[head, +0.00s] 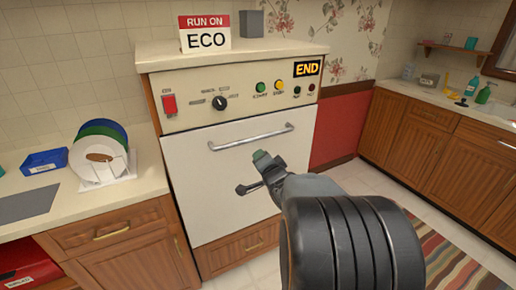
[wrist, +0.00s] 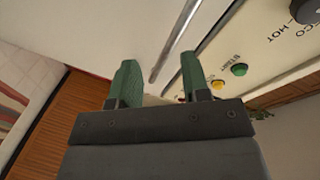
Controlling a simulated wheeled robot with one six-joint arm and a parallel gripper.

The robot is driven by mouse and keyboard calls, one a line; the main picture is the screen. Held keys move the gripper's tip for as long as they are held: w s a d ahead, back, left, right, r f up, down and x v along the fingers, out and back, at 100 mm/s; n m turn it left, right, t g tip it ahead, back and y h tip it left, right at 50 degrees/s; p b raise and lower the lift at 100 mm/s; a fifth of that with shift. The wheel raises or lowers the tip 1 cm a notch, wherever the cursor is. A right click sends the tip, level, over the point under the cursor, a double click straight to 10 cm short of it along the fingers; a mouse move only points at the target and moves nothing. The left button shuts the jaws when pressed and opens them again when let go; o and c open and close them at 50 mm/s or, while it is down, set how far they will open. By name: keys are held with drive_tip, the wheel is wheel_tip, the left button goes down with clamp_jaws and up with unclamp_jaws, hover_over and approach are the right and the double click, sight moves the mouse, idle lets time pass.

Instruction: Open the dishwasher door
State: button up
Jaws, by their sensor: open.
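The dishwasher door (head: 215,190) is a white front panel, shut and upright. Its long silver bar handle (head: 252,136) runs across the top of the door. The handle also shows in the wrist view (wrist: 172,48), slanting between the two green fingertips. My gripper (head: 251,172) is in front of the door, a little below the handle in the head view. I cannot tell whether a finger touches the handle.
The control panel (head: 190,88) above the door has a red switch, a dial, buttons and a lit END display (head: 307,69). An ECO sign (head: 205,33) stands on top. Plates (head: 97,165) stand on the left counter. Tiled floor is free to the right, with a striped rug (head: 455,270).

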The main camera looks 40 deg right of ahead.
sight(258, 138)
drive_tip(key=s+d+f+m+t+y+b, duration=0.2)
drive_tip(key=d+m+t, duration=0.2)
drive_tip(key=t, duration=0.1)
drive_tip(key=x, duration=1.3)
drive_tip(key=shift+w+r, duration=0.15)
drive_tip(key=shift+c, duration=0.4)
clamp_jaws()
